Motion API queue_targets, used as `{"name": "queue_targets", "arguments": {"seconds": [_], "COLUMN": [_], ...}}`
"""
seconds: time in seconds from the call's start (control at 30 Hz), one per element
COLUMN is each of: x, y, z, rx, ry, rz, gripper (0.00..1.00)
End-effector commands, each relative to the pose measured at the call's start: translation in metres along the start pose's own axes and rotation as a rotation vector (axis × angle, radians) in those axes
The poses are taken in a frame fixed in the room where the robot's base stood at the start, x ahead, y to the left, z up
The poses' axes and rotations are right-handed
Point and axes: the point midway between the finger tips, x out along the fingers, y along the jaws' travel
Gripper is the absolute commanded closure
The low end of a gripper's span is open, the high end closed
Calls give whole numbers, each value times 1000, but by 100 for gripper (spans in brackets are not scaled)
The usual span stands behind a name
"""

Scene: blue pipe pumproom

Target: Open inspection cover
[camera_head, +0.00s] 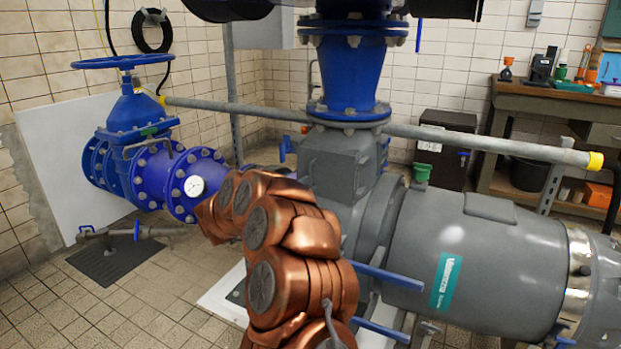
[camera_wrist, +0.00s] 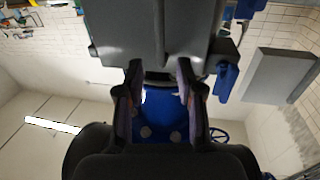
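I cannot single out the inspection cover with certainty. A grey pump housing (camera_head: 345,160) stands under the blue vertical pipe in the head view, with a small blue lever at its left side. In the wrist view a large grey block (camera_wrist: 155,30) fills the top, with a blue handle (camera_wrist: 226,80) at its right. My gripper (camera_wrist: 158,98) has its two dark fingers apart, with blue flange parts visible between them and nothing clearly held. Whether the fingers touch the grey block is unclear. In the head view my copper-coloured arm hides the gripper and the lower housing.
A long grey pipe (camera_head: 480,144) crosses the view. A workbench (camera_head: 545,92) stands at the back right. Tiled floor is free at the lower left.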

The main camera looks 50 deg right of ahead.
Motion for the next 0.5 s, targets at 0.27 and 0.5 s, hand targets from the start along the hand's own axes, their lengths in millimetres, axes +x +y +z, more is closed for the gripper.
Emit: {"name": "queue_targets", "arguments": {"seconds": [0.27, 0.5], "x": [42, 64], "y": [1, 0], "z": [2, -1], "rx": [2, 4], "ry": [1, 1], "rz": [1, -1], "gripper": [63, 63]}}
